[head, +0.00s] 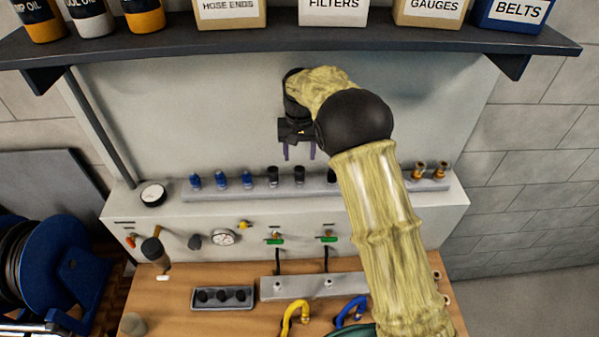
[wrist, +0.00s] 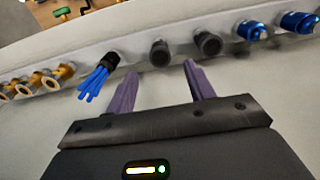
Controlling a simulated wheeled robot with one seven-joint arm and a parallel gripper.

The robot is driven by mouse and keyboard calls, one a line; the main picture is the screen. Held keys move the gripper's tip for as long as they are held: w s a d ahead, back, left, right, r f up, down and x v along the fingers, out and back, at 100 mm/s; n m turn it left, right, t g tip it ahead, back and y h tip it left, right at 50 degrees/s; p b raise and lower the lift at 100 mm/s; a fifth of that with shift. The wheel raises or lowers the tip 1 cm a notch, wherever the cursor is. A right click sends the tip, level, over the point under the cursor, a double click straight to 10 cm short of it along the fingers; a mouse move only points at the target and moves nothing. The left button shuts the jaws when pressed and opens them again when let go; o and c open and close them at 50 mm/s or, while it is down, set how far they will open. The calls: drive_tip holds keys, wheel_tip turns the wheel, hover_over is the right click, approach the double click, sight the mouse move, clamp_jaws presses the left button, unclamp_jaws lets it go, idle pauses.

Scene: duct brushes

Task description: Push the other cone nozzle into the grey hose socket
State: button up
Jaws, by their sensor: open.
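My gripper (head: 299,153) is open and empty, in front of the upper panel, fingers pointing down. In the wrist view its purple fingers (wrist: 161,72) are apart, short of the middle dark fitting (wrist: 160,52) in a row on a rail. Another dark fitting (wrist: 208,42) stands beside it, and a third dark piece (wrist: 112,58) has blue strands coming out. In the head view the middle dark fitting (head: 299,174) is just below the fingers. I cannot tell which piece is a cone nozzle. I cannot make out a grey hose socket; my arm hides part of the bench.
The rail (head: 258,189) also bears blue fittings (head: 220,179) and brass fittings (head: 418,170). A shelf (head: 290,44) with boxes runs above. On the bench are a grey tray (head: 223,306) of dark pieces, a yellow hose (head: 289,317) and a blue hose (head: 346,314).

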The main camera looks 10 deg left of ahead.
sight(299, 169)
drive_tip(key=shift+f+b, duration=2.5)
drive_tip(key=shift+f, duration=2.05)
clamp_jaws()
drive_tip(key=shift+r+p, duration=0.95)
drive_tip(key=shift+r, duration=0.2)
drive_tip(key=shift+r, duration=0.1)
drive_tip(key=shift+r+p, duration=1.35)
drive_tip(key=shift+r, duration=0.5)
